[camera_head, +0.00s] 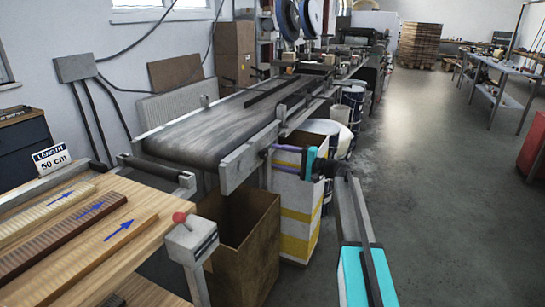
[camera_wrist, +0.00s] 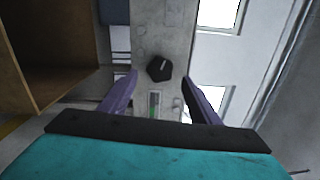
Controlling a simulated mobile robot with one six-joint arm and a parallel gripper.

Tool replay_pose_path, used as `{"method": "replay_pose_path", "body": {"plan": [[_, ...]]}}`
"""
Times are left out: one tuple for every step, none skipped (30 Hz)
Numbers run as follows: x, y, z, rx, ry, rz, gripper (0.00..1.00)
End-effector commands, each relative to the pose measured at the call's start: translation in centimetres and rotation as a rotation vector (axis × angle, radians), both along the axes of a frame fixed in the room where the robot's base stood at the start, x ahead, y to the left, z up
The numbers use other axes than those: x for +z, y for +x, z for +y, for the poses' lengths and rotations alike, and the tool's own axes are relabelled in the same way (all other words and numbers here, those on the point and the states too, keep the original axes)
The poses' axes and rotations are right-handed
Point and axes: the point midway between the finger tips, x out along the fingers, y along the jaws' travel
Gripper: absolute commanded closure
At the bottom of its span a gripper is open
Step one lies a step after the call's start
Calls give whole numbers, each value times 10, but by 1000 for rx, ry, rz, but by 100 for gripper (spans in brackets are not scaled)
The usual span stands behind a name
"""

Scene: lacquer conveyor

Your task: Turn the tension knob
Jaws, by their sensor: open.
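The tension knob (camera_wrist: 159,68) is a small black faceted knob with a pale pointer line, on a grey metal plate (camera_wrist: 152,30) in the wrist view. My gripper (camera_wrist: 160,77) is open, with one purple finger on each side below the knob. I see no finger touching it; the remaining depth is hard to judge. In the head view my gripper (camera_head: 279,152) is at the near end of the conveyor's grey side rail (camera_head: 246,160). The knob cannot be made out there. A narrow gauge with a green mark (camera_wrist: 154,105) lies below the knob.
The dark conveyor belt (camera_head: 215,125) runs away behind the rail. An open cardboard box (camera_head: 238,240) and a yellow-and-white striped box (camera_head: 297,215) stand below. A post with a red knob (camera_head: 180,217) stands by the wooden table (camera_head: 60,275).

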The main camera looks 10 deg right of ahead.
Motion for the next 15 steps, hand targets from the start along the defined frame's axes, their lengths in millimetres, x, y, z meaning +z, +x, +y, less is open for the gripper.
{"method": "replay_pose_path", "body": {"plan": [[0, -6, -8, -2, 0, 0, 43], [0, -9, -12, -2, 0, 0, 43], [0, -13, -17, -2, 0, 0, 43], [0, -15, -21, -3, 0, 0, 43], [0, -18, -25, -3, 0, 0, 43], [0, -22, -31, -3, 0, 0, 43], [0, -25, -34, -3, 0, 0, 43], [0, -28, -38, -3, 0, 0, 43], [0, -31, -44, -3, 0, 0, 43], [0, -34, -48, -3, 0, 0, 43], [0, -37, -51, -3, 0, 0, 43], [0, -40, -56, -3, 0, 0, 43], [0, -42, -59, -3, 0, 0, 43], [0, -44, -62, -3, 1, 0, 43], [0, -46, -66, -3, 1, 0, 43]]}}
